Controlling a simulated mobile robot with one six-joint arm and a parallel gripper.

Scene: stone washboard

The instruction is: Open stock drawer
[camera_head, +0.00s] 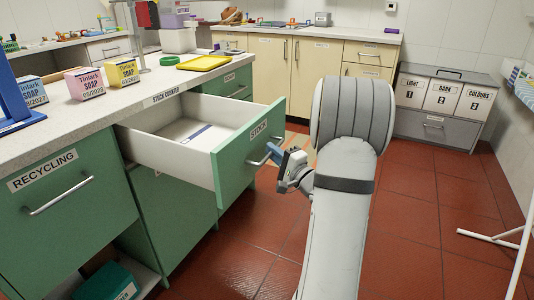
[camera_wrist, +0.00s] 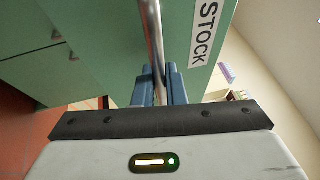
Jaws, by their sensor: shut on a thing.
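The stock drawer (camera_head: 228,170) is pulled well out of the green counter. Its green front carries a STOCK label, which also shows in the wrist view (camera_wrist: 206,32). Inside the white drawer box lies a flat blue-and-white item. My gripper (camera_head: 272,153) is at the drawer's front, with its blue fingers shut around the metal bar handle. In the wrist view the handle (camera_wrist: 152,40) runs between the two fingers (camera_wrist: 161,86). Part of the handle is hidden by the fingers.
The stone counter (camera_head: 60,135) above holds soap boxes (camera_head: 85,83) and a yellow tray (camera_head: 203,63). A RECYCLING drawer (camera_head: 70,205) is shut at left. Labelled bins (camera_head: 440,100) stand at the back right. A white stand (camera_head: 490,237) is at right. Red floor between is clear.

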